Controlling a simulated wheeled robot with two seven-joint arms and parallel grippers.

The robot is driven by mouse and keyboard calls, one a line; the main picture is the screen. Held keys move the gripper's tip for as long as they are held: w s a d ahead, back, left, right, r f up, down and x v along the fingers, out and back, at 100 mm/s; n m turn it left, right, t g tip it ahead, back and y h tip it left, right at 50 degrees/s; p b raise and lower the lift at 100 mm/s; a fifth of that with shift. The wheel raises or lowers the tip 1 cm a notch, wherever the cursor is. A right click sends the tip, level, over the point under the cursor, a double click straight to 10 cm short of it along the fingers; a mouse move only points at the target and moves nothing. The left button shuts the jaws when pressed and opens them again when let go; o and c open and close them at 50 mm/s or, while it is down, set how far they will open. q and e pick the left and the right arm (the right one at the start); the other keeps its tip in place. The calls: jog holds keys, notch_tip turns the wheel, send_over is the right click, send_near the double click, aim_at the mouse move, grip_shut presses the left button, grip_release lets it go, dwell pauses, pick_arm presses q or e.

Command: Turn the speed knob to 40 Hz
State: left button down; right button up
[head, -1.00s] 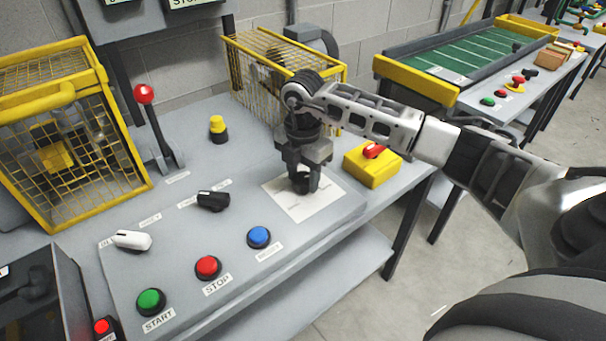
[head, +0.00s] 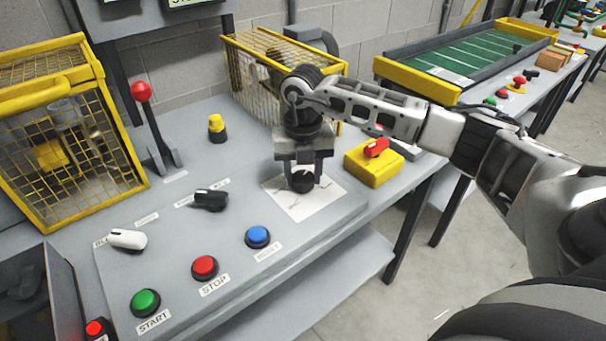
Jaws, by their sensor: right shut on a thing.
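The speed knob (head: 302,182) is a dark round knob on a white dial plate (head: 300,207) at the right end of the grey control panel. My right gripper (head: 303,178) points down over the plate with its two fingers around the knob, shut on it. The dial's markings are too small to read, and the fingers cover part of the knob, so its setting cannot be told. My left gripper is not in view.
A blue button (head: 257,236), a red STOP button (head: 205,267) and a green START button (head: 145,302) lie left of the dial. A black selector (head: 210,199) and a white one (head: 127,239) sit behind them. A yellow box with a red switch (head: 373,166) stands close right of my gripper.

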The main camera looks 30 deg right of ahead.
aim_at(303, 176)
jog(key=shift+r+n, duration=0.1)
jog(key=shift+n, duration=0.5)
jog(key=o, duration=1)
notch_tip(303, 176, up, 16)
jog(key=shift+b, duration=0.3)
